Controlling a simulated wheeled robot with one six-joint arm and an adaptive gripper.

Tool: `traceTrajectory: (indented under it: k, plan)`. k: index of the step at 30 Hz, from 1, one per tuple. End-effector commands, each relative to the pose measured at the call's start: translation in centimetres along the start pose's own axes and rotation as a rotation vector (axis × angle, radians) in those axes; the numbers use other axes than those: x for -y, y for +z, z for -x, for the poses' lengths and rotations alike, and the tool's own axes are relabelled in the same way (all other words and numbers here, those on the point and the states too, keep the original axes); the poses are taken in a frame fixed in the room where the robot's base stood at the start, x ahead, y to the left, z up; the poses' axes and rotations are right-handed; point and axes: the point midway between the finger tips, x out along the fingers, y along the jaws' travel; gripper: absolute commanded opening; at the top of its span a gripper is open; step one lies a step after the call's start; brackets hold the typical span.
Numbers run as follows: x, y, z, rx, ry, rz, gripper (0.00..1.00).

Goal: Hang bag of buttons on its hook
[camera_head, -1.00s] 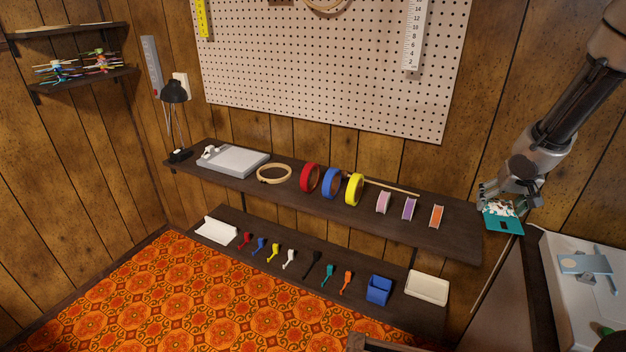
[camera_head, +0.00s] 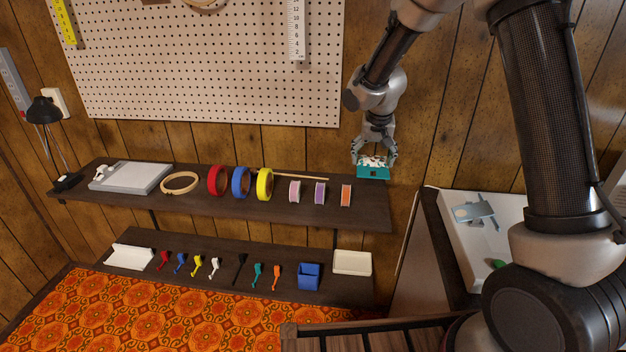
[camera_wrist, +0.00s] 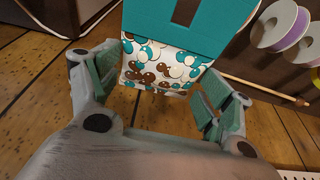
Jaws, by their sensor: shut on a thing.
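The bag of buttons (camera_head: 373,172) has a teal top with a slot and a patterned white, teal and brown part. My gripper (camera_head: 374,155) is shut on it and holds it near the right end of the upper shelf, right of the orange spool. In the wrist view the bag (camera_wrist: 165,62) sits between the two fingers, with its teal slotted part pointing away from my gripper. I cannot make out the hook for the bag in either view.
The upper dark shelf (camera_head: 375,212) holds spools, tape rolls, a hoop and a grey case (camera_head: 133,178). A pegboard (camera_head: 215,70) with rulers is on the wall above. The lower shelf (camera_head: 355,289) holds small coloured tools and trays. A white machine (camera_head: 475,240) stands at right.

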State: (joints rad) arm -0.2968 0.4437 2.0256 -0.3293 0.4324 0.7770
Motion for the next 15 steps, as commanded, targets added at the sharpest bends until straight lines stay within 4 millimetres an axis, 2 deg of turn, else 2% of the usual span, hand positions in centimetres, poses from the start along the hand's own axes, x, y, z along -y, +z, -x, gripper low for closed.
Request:
traceTrajectory:
  k: [7,15]
  plan:
    - [-0.1,1.3,-4.1,0.004,0.004,0.002,0.56]
    - [-0.2,2.4,-7.3,0.005,0.003,0.001,0.56]
